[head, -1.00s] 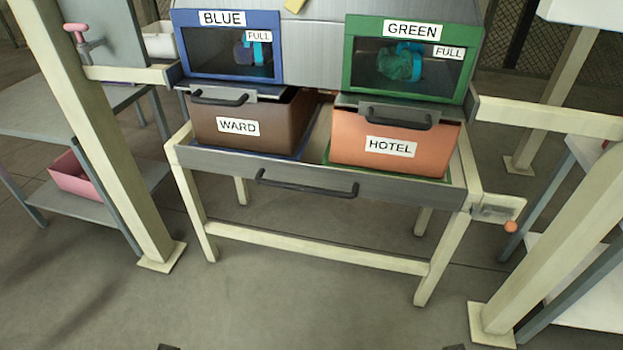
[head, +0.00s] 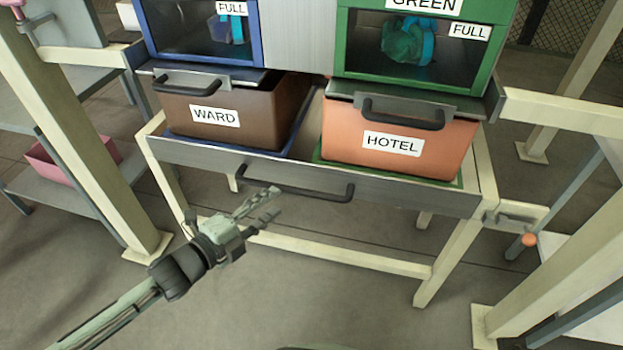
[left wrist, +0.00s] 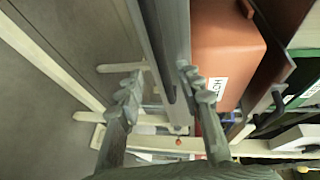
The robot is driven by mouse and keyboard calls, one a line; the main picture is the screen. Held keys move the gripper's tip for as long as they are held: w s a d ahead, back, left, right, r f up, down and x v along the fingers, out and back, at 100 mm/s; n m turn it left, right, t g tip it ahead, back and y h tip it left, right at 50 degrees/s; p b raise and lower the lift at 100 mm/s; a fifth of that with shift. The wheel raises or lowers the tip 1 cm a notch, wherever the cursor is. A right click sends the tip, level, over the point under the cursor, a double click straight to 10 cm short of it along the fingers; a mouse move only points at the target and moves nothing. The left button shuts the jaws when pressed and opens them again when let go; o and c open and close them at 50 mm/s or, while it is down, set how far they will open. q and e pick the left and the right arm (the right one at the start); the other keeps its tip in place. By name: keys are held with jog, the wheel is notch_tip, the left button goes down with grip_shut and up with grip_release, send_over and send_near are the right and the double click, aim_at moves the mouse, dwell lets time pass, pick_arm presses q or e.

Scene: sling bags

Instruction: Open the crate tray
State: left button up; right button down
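The crate tray (head: 400,196) has a long grey front panel with a black bar handle (head: 300,192). It sits in a cream frame under the two bins. It carries a brown crate labelled WARD (head: 270,108) and an orange crate labelled HOTEL (head: 345,133). My left gripper (head: 268,201) is just in front of and slightly below the handle, pointing at it. In the left wrist view its two fingers (left wrist: 158,90) are spread, with the grey panel and handle showing between them. Contact with the handle cannot be told. My right gripper is not in view.
A blue-framed bin (head: 257,45) and a green-framed bin (head: 341,50) stand above the crates, each with its own handled flap. A small orange-knobbed lever (head: 529,240) is at the frame's right. Cream posts (head: 75,130) flank the stand. Floor in front is clear.

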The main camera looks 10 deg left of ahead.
aim_at(288, 192)
pick_arm(q)
jog(key=x, duration=0.7)
jog(key=shift+w+d+r, duration=0.1)
jog(key=shift+d, duration=0.05)
jog(key=shift+c, duration=0.6)
grip_shut()
